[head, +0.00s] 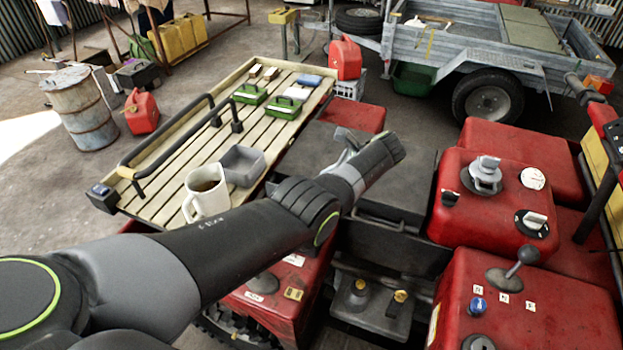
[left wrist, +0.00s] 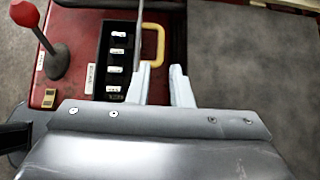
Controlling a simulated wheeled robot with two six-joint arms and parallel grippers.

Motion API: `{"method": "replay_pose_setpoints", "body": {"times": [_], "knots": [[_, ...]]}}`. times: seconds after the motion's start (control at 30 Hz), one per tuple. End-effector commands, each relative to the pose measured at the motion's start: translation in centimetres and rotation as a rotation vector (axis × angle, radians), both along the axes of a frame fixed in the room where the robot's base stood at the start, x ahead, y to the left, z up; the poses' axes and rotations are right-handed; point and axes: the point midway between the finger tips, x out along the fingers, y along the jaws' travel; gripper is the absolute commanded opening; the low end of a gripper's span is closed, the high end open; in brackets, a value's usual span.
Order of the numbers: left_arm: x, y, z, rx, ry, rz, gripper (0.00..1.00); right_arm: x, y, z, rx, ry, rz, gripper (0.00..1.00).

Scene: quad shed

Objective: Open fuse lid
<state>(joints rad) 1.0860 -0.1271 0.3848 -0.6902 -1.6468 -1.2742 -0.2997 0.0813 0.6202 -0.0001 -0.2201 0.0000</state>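In the left wrist view a black fuse box (left wrist: 115,62) with several pale labelled fuses, one of them purple, is set in a red panel. A thin grey upright strip (left wrist: 138,35) runs along its right side; I cannot tell if this is the lid seen edge-on. A yellow loop handle (left wrist: 160,42) is just right of it. My left gripper (left wrist: 160,68) has its two pale fingers apart, with the left fingertip close to the strip; contact is unclear. In the head view my left gripper (head: 346,146) is partly hidden by my arm, and I cannot make out the fuse box. My right gripper is out of view.
A red-knobbed lever (left wrist: 58,60) stands left of the fuse box. A dark flat surface (left wrist: 255,55) lies to the right. In the head view a slatted rack (head: 165,130) holds a mug (head: 207,200) and a grey tray (head: 242,164). Red machine housings (head: 495,205) are at right.

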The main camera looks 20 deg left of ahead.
Motion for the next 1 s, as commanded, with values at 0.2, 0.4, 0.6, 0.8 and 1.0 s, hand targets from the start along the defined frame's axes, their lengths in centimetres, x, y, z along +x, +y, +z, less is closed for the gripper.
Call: {"method": "replay_pose_setpoints", "body": {"times": [0.2, 0.4, 0.6, 0.8, 1.0], "knots": [[-0.2, -3.3, 3.2, -0.002, -0.002, -0.002, 0.19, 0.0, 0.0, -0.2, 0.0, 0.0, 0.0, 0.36], [-0.2, -4.7, 4.7, 0.0, -0.001, 0.0, 0.19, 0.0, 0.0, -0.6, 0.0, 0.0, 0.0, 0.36], [-0.3, -5.0, 5.0, 0.0, -0.001, 0.001, 0.19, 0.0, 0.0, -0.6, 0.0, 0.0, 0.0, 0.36], [-0.3, -5.0, 5.0, 0.0, 0.0, 0.0, 0.19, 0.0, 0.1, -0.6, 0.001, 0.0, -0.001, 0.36], [-0.3, -5.0, 4.9, 0.0, 0.0, 0.0, 0.19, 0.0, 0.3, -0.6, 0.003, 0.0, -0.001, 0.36]]}}
